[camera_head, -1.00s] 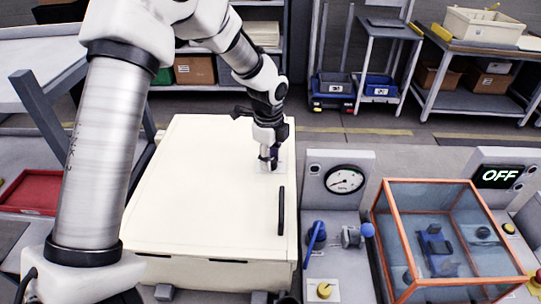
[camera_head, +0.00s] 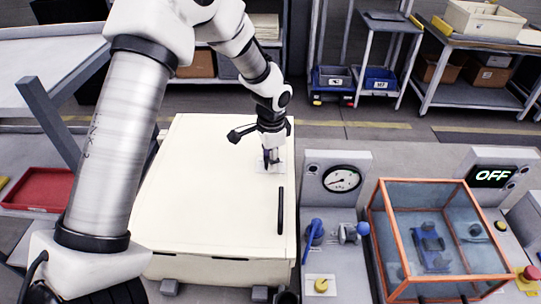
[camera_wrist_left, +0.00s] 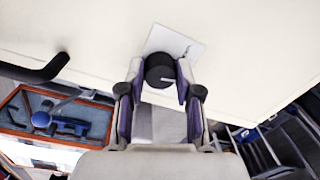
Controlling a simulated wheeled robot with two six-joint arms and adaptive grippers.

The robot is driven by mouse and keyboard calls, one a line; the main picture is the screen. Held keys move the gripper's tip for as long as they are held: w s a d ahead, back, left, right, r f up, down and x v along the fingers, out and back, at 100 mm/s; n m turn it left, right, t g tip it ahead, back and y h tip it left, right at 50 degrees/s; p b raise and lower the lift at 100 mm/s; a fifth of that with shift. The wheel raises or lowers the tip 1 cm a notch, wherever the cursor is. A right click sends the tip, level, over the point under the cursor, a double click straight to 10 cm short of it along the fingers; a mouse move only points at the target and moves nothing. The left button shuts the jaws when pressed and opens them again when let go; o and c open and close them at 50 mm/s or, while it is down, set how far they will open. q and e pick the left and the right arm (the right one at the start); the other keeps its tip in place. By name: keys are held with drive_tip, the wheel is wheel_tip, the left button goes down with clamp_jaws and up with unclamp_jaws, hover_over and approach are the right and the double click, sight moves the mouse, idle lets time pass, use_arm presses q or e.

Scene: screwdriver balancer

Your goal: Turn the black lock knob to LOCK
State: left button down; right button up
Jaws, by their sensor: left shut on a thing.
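The black lock knob (camera_wrist_left: 160,71) shows in the left wrist view as a round black knob with a pale pointer line. It sits on a small white plate (camera_wrist_left: 186,42) on the cream cabinet (camera_head: 215,200). My left gripper (camera_wrist_left: 158,84) is shut around the knob, one finger on each side. In the head view my left gripper (camera_head: 270,160) points down at the plate near the cabinet's right side, and its fingers hide most of the knob. The plate's lettering is too small to read. My right gripper is not in view.
A black bar handle (camera_head: 281,210) stands on the cabinet near the knob. To the right are a gauge (camera_head: 342,178), a blue lever (camera_head: 313,234), an orange-framed clear box (camera_head: 425,240) and an OFF display (camera_head: 492,176). A red tray (camera_head: 38,190) lies at left.

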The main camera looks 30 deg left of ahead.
use_arm(q)
drive_tip(key=n, duration=0.6)
drive_tip(key=shift+s+f+n+g+p, duration=0.25)
drive_tip(key=shift+n+g+p, duration=0.05)
drive_tip(key=shift+p, duration=0.1)
idle(0.3)
drive_tip(key=c, duration=0.8)
unclamp_jaws()
drive_tip(key=shift+r, duration=0.1)
drive_tip(key=shift+w, duration=0.1)
drive_tip(key=shift+r, duration=0.1)
drive_tip(key=shift+w+r, duration=0.1)
drive_tip(key=shift+r, duration=0.2)
drive_tip(key=r, duration=1.1)
drive_tip(key=shift+d+r, duration=0.1)
drive_tip(key=shift+d, duration=0.25)
